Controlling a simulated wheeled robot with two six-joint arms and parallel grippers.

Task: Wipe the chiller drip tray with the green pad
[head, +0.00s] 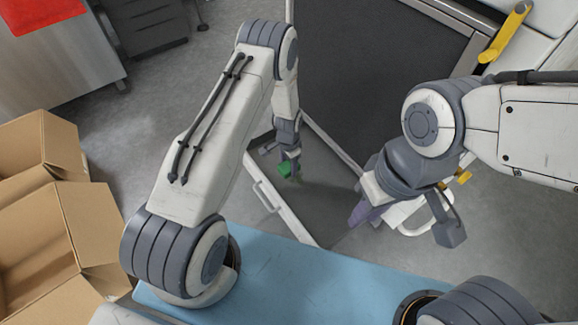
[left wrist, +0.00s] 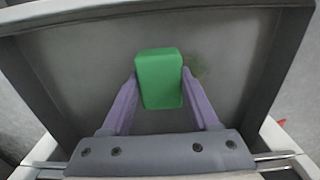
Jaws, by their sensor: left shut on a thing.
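The green pad (head: 285,169) is between the fingers of my left gripper (head: 288,174). In the left wrist view the purple fingers (left wrist: 160,75) are shut on the sides of the pad (left wrist: 160,82). The grey drip tray (head: 325,205) is pulled out at the foot of the chiller, and the pad is over its floor; whether they touch I cannot tell. In the left wrist view a faint greenish smudge (left wrist: 201,66) shows on the tray floor (left wrist: 90,65), just right of the pad. My right gripper (head: 364,212) hangs near the tray's right side, its jaws partly hidden by the wrist.
The chiller's dark panel (head: 380,80) rises behind the tray. A white handle (head: 265,195) is on the tray's left edge. A yellow handle (head: 506,32) is at top right. Open cardboard boxes (head: 85,225) stand at the left. Grey floor (head: 150,125) is clear between.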

